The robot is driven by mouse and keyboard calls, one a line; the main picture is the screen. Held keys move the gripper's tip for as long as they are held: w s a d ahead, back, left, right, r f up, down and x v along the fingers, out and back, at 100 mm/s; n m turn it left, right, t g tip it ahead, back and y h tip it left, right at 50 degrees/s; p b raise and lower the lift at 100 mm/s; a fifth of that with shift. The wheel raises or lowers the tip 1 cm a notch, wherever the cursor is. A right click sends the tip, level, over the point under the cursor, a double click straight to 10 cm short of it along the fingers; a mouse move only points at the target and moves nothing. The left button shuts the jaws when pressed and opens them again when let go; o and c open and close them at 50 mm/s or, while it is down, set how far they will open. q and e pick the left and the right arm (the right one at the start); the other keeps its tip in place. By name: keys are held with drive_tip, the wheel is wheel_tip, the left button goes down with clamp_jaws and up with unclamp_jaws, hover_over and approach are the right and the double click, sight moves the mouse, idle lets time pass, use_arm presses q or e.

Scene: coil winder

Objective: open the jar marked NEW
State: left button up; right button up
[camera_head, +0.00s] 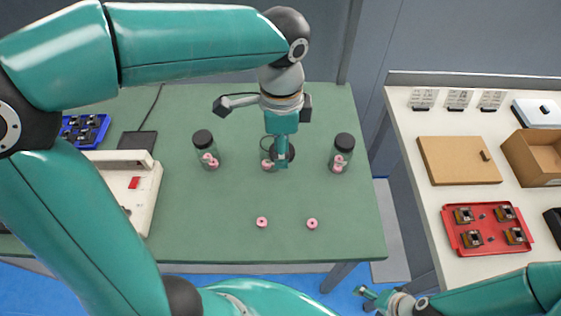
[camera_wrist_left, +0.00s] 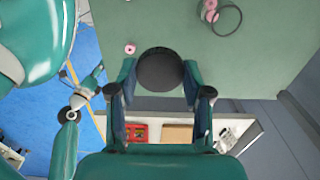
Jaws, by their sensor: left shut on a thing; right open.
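Three clear jars with pink rings inside stand in a row on the green table. The left jar (camera_head: 207,152) and right jar (camera_head: 341,155) have black lids on. The middle jar (camera_head: 268,164) is partly hidden by my left arm; its open rim shows in the left wrist view (camera_wrist_left: 227,20). My left gripper (camera_head: 282,156) is shut on a black lid (camera_wrist_left: 160,70), held between its fingers and apart from the middle jar's rim. I cannot read any NEW mark. My right gripper (camera_head: 368,298) is open and empty, low beyond the table's front edge.
Two pink rings (camera_head: 262,222) (camera_head: 312,224) lie on the green table (camera_head: 215,235) in front of the jars. A white machine (camera_head: 130,190) stands at left. The white side table (camera_head: 400,125) holds a cork-coloured board (camera_head: 455,160), a red tray (camera_head: 450,230) and a cardboard box (camera_head: 530,155).

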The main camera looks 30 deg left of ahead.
use_arm(q)
drive_tip(key=shift+a+f, duration=0.15)
drive_tip(key=shift+f, duration=0.05)
drive_tip(key=b, duration=0.1)
hover_over(279, 199)
wheel_tip(279, 199, down, 14)
drive_tip(key=shift+w+f, duration=0.1)
drive_tip(key=shift+f, duration=0.15)
drive_tip(key=shift+f+b, duration=0.35)
drive_tip(key=shift+f, duration=2)
drive_tip(key=shift+f, duration=0.15)
drive_tip(key=o, duration=1.3)
drive_tip(key=shift+c, duration=0.2)
